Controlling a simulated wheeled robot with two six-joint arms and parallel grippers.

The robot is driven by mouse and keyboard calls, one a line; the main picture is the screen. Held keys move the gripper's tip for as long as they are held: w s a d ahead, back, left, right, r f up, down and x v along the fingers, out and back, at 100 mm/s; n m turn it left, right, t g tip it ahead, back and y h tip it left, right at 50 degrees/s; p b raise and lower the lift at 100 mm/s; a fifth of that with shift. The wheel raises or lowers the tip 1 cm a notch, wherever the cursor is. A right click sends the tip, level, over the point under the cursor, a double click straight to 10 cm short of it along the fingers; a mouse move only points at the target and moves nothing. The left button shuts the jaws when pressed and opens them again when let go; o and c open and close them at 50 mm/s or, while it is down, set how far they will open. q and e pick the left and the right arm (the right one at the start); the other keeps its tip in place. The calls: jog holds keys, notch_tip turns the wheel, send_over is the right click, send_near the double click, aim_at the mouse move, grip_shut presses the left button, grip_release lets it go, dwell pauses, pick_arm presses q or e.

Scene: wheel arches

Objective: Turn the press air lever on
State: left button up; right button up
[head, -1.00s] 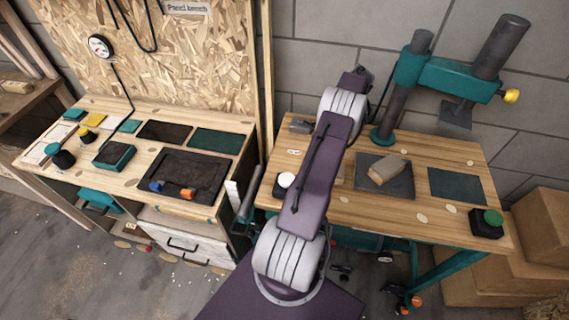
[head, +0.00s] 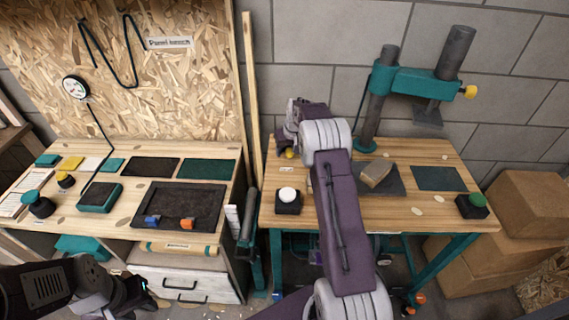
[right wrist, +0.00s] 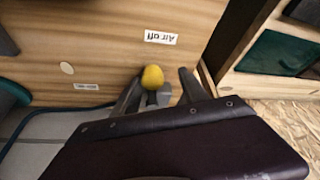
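The press air lever shows as a yellow knob (right wrist: 152,77) on a grey stem in the right wrist view, on the wooden press bench (head: 420,165). An upside-down "Air off" label (right wrist: 160,37) lies just beyond it. My right gripper (right wrist: 159,80) is open, with one finger on each side of the knob, which lies nearer the left finger in that view. Whether a finger touches it cannot be told. In the head view the knob (head: 290,153) peeks out below my right gripper at the bench's back left. My left gripper (head: 135,296) hangs low at the lower left; its fingers are unclear.
The teal press (head: 410,82) stands at the bench's back. A black box with a white button (head: 288,200) sits at the front left, one with a green button (head: 472,205) at the right. A wooden post (head: 252,90) rises left of my right gripper.

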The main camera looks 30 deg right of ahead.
jog(key=v, duration=0.9)
jog(key=s+a+r+n, duration=0.1)
jog(key=s+a, duration=0.3)
jog(key=a, duration=0.3)
jog(key=s+a+r+n+g+p, duration=0.1)
jog(key=s+a, duration=0.4)
jog(key=a, duration=0.2)
jog(key=shift+s+a+y, duration=0.25)
jog(key=shift+s+y, duration=0.05)
jog(key=shift+y, duration=0.1)
jog(key=shift+r, duration=0.1)
